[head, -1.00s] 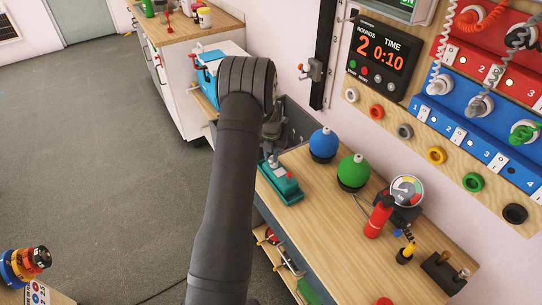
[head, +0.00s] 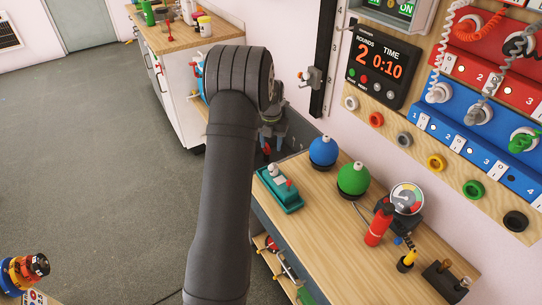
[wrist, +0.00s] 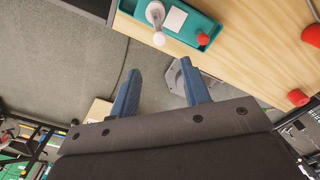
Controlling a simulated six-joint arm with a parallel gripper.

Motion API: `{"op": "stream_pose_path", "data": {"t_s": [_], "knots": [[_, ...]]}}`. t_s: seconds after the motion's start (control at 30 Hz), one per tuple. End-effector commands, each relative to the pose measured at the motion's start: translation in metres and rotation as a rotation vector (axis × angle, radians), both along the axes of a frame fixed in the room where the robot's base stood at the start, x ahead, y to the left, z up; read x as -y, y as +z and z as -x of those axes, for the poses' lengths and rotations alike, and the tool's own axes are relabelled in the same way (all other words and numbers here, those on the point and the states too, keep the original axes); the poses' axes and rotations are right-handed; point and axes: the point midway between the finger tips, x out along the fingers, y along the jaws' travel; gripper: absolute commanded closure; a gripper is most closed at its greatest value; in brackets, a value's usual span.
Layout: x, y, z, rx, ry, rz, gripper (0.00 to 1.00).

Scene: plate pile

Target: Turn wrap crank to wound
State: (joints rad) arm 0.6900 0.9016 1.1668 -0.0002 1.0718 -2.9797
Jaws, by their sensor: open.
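A teal device (head: 279,190) with a pale upright knob and a small red part sits on the near-left edge of the wooden bench. It looks like the wrap winder, though I cannot be sure. In the wrist view the teal base (wrist: 208,36) shows at the top with a white cranked knob (wrist: 157,14) and a pale square on it. My gripper (wrist: 160,82) is open and empty, with its two blue fingers apart and clear of the device.
Blue (head: 323,151) and green (head: 353,180) balls stand on the bench right of the device. A gauge (head: 407,198) and red cylinder (head: 378,227) are farther right. A timer (head: 378,66) hangs on the wall. Open floor lies left.

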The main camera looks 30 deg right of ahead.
Motion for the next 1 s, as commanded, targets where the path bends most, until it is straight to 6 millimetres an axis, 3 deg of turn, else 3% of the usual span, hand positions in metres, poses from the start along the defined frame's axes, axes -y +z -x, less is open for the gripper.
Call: {"op": "stream_pose_path", "data": {"t_s": [0.1,0.33,0.83,1.0], "knots": [[0.0,0.028,0.0,0.001,0.0,0.002,0.57],[0.0,0.061,0.0,0.001,0.0,0.001,0.57],[0.0,0.068,0.0,-0.001,-0.011,-0.001,0.57],[0.0,0.068,0.0,0.0,-0.175,-0.001,0.57]]}}
